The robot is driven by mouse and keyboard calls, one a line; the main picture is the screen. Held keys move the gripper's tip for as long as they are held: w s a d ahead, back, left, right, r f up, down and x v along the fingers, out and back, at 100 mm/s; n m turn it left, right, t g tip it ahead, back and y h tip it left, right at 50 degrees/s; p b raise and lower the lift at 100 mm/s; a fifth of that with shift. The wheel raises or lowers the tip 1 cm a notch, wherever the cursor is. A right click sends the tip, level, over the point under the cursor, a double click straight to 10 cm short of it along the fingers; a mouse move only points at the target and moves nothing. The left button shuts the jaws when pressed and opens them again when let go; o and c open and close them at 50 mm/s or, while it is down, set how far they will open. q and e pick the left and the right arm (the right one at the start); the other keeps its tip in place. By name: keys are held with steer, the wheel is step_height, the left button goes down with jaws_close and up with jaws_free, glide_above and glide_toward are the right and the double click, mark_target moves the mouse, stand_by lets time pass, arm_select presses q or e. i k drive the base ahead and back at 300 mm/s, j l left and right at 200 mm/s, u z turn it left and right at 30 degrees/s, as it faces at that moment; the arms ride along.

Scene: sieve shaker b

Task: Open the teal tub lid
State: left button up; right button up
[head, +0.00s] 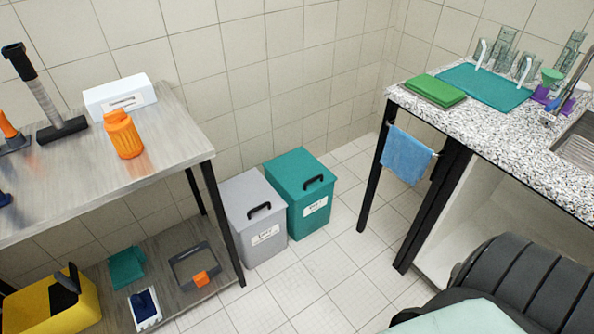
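The teal tub (302,206) stands on the tiled floor in the corner, right of a grey tub. Its teal lid (298,172) lies flat on top and looks closed. A black handle (313,182) sits on the lid towards its front edge. A white label (315,207) is on the tub's front; its text is too small to read. The inside of the tub is hidden. Neither of my grippers shows in the head view.
The grey tub (262,222) stands close beside the teal one. A metal workbench (185,135) is at left, a speckled counter (500,130) with a blue towel (405,155) at right. A dark ribbed object (525,285) fills the lower right. Floor before the tubs is clear.

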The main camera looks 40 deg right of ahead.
mark_target(299, 173)
steer(key=l+z, duration=0.1)
steer(key=z, duration=0.6)
